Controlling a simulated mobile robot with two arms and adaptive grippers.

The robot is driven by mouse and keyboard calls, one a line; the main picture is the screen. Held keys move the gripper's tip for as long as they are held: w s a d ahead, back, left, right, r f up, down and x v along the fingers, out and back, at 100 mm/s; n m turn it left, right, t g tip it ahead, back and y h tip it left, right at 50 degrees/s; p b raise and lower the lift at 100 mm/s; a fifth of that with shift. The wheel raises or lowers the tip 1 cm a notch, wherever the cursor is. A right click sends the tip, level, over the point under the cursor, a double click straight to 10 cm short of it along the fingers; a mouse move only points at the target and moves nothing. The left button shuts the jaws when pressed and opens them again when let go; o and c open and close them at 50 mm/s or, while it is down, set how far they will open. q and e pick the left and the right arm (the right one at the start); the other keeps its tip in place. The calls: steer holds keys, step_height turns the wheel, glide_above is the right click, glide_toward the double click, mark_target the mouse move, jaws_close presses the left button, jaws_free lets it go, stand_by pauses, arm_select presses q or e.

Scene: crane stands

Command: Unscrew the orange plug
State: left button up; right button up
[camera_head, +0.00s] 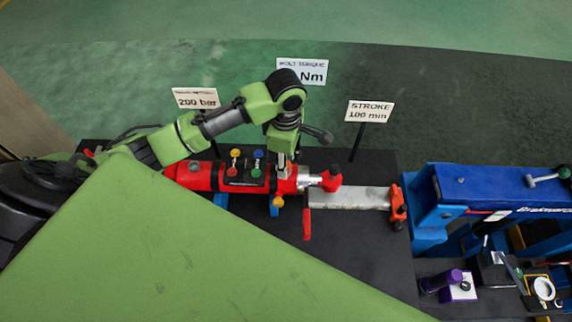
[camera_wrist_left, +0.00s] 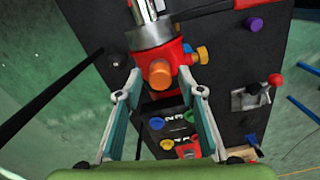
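The orange plug (camera_wrist_left: 159,73) is a short round cap on the red cylinder body, seen nearly end-on in the left wrist view. My left gripper (camera_wrist_left: 160,82) is open, with one finger on each side of the plug; I cannot tell whether they touch it. In the head view, my left gripper (camera_head: 283,163) points down at the right end of the red cylinder (camera_head: 195,176) and hides the plug there. My right gripper is not in view.
A block with yellow, blue, red and green knobs (camera_head: 245,164) sits left of the gripper. A red-handled lever (camera_head: 307,222) and a yellow-orange fitting (camera_head: 278,202) are close by. Signs on posts (camera_head: 370,111) stand behind. A blue crane part (camera_head: 490,192) stands right.

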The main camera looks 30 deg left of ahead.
arm_select(q)
steer(key=m, duration=1.2)
steer(key=shift+m, duration=0.3)
steer(key=m, duration=0.7)
steer(key=shift+m, duration=0.4)
jaws_close()
steer(key=shift+r, duration=0.1)
